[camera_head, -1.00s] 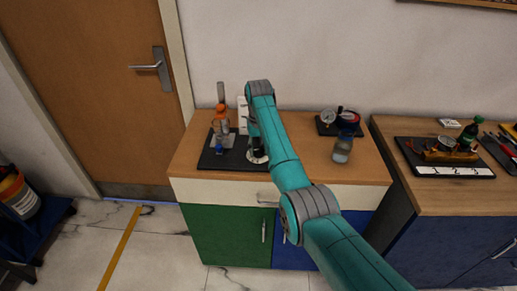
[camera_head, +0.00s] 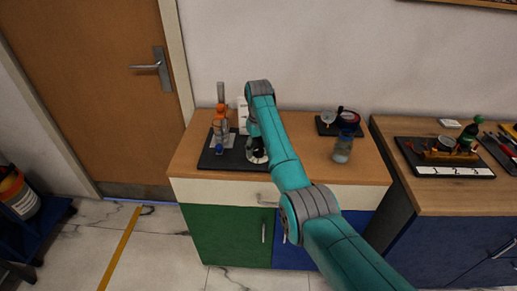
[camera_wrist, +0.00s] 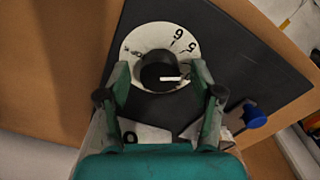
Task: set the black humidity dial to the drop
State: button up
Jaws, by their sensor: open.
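The black humidity dial (camera_wrist: 158,71) is a round knob on a white scale disc (camera_wrist: 184,36), on a dark board (camera_wrist: 245,62). Its white pointer line points right in the wrist view. The numbers 5 and 6 show at the disc's upper right, and small dark marks, too blurred to read, at its left. My gripper (camera_wrist: 161,76) is open, with one finger on each side of the knob. Gaps show between the fingers and the knob. In the head view my arm partly hides the disc (camera_head: 257,157), and the knob is hard to make out.
A blue knob (camera_wrist: 254,116) sticks out beside my right finger. An orange-topped fixture (camera_head: 219,113) stands at the board's left. A blue-capped bottle (camera_head: 344,148) and a small black tray (camera_head: 325,128) with gauges are to the right on the cabinet.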

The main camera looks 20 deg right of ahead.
aim_at(259, 149)
notch_tip(259, 149, up, 8)
jog(key=shift+f, duration=0.25)
dwell(0.5)
